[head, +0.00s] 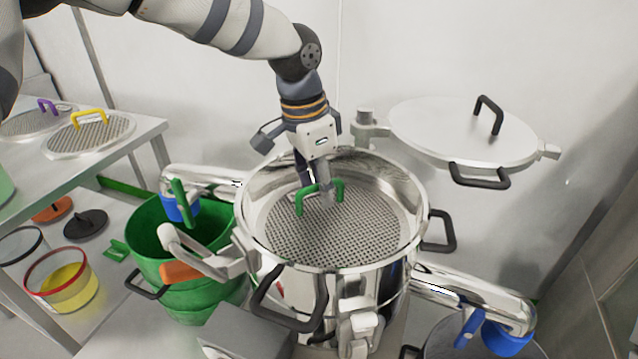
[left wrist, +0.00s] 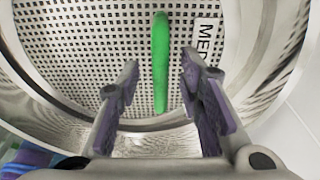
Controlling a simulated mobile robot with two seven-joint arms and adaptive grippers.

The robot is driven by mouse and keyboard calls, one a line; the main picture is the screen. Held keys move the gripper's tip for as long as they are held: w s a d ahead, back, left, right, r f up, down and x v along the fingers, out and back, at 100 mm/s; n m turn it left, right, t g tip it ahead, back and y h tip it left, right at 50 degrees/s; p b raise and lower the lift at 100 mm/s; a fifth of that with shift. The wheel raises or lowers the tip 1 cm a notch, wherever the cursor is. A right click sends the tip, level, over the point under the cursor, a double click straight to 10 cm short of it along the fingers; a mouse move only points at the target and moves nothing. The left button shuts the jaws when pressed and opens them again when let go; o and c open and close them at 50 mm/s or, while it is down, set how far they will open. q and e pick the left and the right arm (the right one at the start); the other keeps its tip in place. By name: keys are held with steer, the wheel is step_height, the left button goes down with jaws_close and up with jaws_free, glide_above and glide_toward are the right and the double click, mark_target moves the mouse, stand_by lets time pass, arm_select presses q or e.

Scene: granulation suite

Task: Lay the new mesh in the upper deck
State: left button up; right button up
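A round perforated mesh (head: 335,235) with a green handle (head: 300,203) lies inside the open steel upper deck (head: 250,232), below its rim. It looks about level, but I cannot tell whether its whole edge is seated. My left gripper (head: 318,190) points down into the deck at the handle. In the left wrist view the green handle (left wrist: 160,60) runs between my two spread fingers (left wrist: 156,85), with a gap on each side. A label reading "MED" (left wrist: 207,38) shows on the mesh (left wrist: 90,45). My right gripper is not in view.
The steel lid (head: 450,130) is swung aside at the right. Meshes with yellow (head: 90,117) and purple (head: 47,106) handles lie on the left bench (head: 125,152). A green bin (head: 150,235) stands left of the deck. Clamps and black handles (head: 290,312) surround the deck.

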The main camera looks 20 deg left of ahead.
arm_select(q)
step_height(320, 180, up, 12)
steer(key=s+a, duration=0.1)
steer(key=shift+a, duration=0.2)
steer(key=shift+s, duration=0.1)
